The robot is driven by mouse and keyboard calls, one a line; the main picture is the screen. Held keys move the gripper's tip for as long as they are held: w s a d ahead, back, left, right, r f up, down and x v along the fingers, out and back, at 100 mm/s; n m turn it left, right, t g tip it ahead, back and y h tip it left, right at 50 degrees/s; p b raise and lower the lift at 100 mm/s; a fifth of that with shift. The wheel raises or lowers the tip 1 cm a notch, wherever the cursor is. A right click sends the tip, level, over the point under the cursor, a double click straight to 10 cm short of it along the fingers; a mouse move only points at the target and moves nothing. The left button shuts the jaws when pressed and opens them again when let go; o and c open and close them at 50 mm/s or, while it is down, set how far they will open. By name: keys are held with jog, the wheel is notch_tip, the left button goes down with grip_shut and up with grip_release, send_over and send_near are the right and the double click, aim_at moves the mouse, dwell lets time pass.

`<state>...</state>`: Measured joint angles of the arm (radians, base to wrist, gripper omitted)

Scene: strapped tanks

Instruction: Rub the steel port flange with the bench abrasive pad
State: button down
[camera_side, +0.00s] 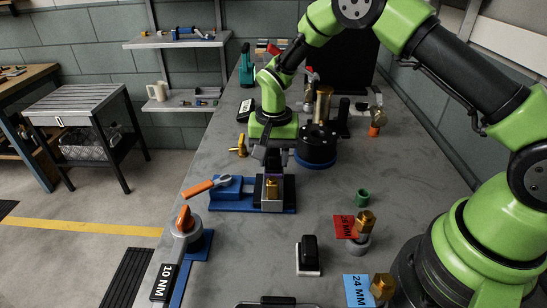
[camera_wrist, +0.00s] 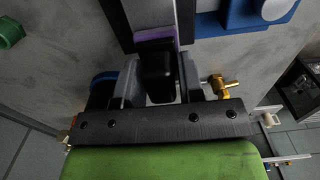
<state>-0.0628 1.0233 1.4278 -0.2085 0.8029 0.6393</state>
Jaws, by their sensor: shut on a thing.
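My gripper (camera_side: 268,158) is in the middle of the bench, just behind the blue fixture (camera_side: 228,188). In the wrist view its jaws are shut on a black block with a purple layer, which looks like an abrasive pad (camera_wrist: 155,70). In the side view the held pad is hard to make out against the dark fingers. A grey metal block (camera_side: 272,201) with a brass fitting (camera_side: 272,186) stands on the fixture, close to the gripper. I cannot tell surely which part is the steel port flange, or whether the pad touches anything.
A second black pad on a white base (camera_side: 309,254) lies at the front. A black round piece on a blue base (camera_side: 316,146) stands right of my gripper, and a brass valve (camera_side: 240,148) left. A green ring (camera_side: 362,198) lies right. Grey bench is bare between them.

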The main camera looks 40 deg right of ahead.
jog(key=shift+s+a, duration=0.85)
jog(key=shift+s, duration=0.05)
jog(key=shift+w+d, duration=0.85)
jog(key=shift+s+a, duration=0.85)
jog(key=shift+w+d, duration=0.85)
